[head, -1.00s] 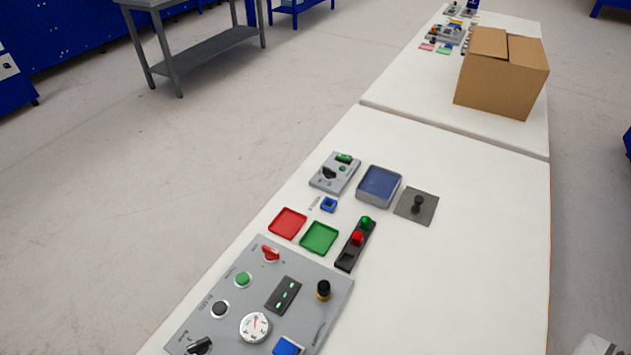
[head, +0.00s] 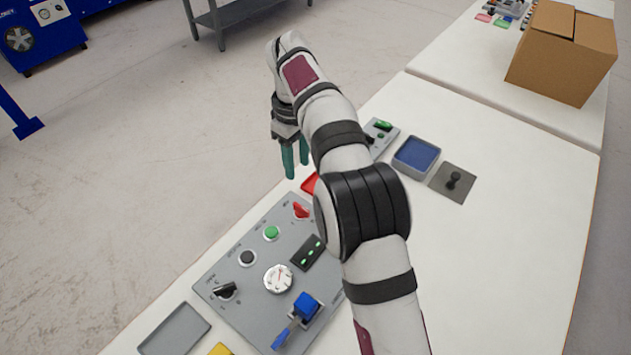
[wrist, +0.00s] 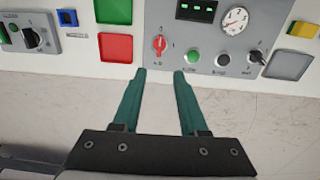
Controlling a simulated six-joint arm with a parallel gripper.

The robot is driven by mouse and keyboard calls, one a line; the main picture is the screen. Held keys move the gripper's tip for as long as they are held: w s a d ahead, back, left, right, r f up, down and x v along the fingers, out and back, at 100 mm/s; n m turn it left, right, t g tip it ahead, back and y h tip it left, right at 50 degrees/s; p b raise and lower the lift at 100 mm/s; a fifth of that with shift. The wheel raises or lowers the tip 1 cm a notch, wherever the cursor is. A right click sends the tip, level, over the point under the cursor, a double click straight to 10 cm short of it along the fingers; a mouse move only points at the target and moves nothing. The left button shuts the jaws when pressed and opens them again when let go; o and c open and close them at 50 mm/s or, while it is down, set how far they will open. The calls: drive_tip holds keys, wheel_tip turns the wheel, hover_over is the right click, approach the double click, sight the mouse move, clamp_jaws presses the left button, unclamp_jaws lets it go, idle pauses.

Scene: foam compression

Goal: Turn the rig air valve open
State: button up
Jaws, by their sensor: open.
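A grey control panel (head: 243,285) lies on the white table. At its far end is a red rotary knob (head: 301,210), also in the wrist view (wrist: 159,46). Near its front right is a blue block with a blue lever handle (head: 282,338) sticking out toward the panel's near edge. The labels are too small to read, so I cannot tell which one is the air valve. My gripper (head: 297,172) is open and empty, its teal fingers pointing down. In the wrist view its fingertips (wrist: 159,73) appear just short of the red knob, one to each side, apart from it.
The panel also carries a green button (head: 271,232), a black button (head: 247,258), a dial gauge (head: 278,278) and a black knob (head: 225,291). A blue tray (head: 416,157) and a grey plate with a black post (head: 453,182) stand beyond. The table's right side is clear.

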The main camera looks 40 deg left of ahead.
sight(301, 207)
wheel_tip(301, 207, down, 14)
drive_tip(key=shift+d+f, duration=0.1)
drive_tip(key=shift+f, duration=0.15)
drive_tip(key=shift+w, duration=0.1)
clamp_jaws()
